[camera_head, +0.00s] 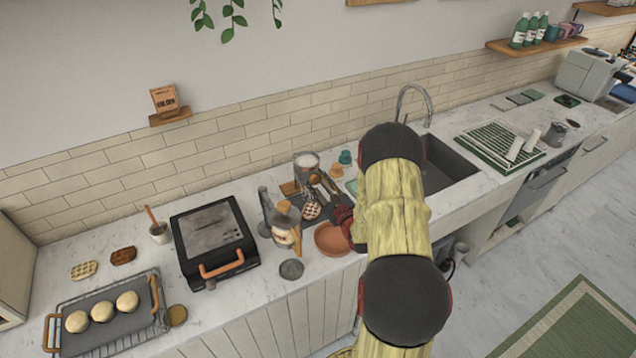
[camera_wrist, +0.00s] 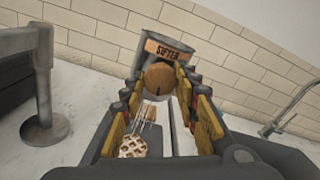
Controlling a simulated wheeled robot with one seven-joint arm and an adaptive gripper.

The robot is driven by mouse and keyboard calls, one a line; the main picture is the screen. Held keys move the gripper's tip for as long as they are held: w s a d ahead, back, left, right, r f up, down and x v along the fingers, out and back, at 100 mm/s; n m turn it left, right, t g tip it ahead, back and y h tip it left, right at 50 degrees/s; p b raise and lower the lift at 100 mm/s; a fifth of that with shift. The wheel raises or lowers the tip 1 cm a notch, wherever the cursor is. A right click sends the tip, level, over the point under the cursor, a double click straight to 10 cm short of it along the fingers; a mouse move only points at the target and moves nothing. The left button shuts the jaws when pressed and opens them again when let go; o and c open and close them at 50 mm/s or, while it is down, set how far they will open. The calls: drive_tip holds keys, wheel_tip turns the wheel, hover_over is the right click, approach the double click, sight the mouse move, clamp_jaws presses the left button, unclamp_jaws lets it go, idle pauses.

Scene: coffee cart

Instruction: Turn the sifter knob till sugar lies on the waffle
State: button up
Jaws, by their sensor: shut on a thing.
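The grey sifter (camera_head: 306,165), full of white powder, stands at the back by the tiled wall. In the wrist view it carries a "SIFTER" label (camera_wrist: 167,50). Its round wooden knob (camera_wrist: 158,78) sits between my gripper's fingertips (camera_wrist: 160,85), and the jaws are shut on it. The waffle (camera_wrist: 133,147) lies below on a dark board; it also shows in the head view (camera_head: 312,211). It has pale patches, but I cannot tell whether they are sugar. Thin pale streaks show below the knob; I cannot tell what they are.
A waffle iron (camera_head: 213,240) stands left of the board, with a wooden-handled jug (camera_head: 286,235) between them. A terracotta bowl (camera_head: 332,240) is in front. The sink (camera_head: 447,165) lies to the right. A grey stand (camera_wrist: 42,90) is close on the left in the wrist view.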

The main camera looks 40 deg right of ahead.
drive_tip(key=shift+f, duration=0.2)
drive_tip(key=o, duration=1.2)
drive_tip(key=shift+r, duration=0.1)
drive_tip(key=shift+c, duration=0.2)
drive_tip(key=v, duration=1.2)
drive_tip(key=shift+w+r, duration=0.1)
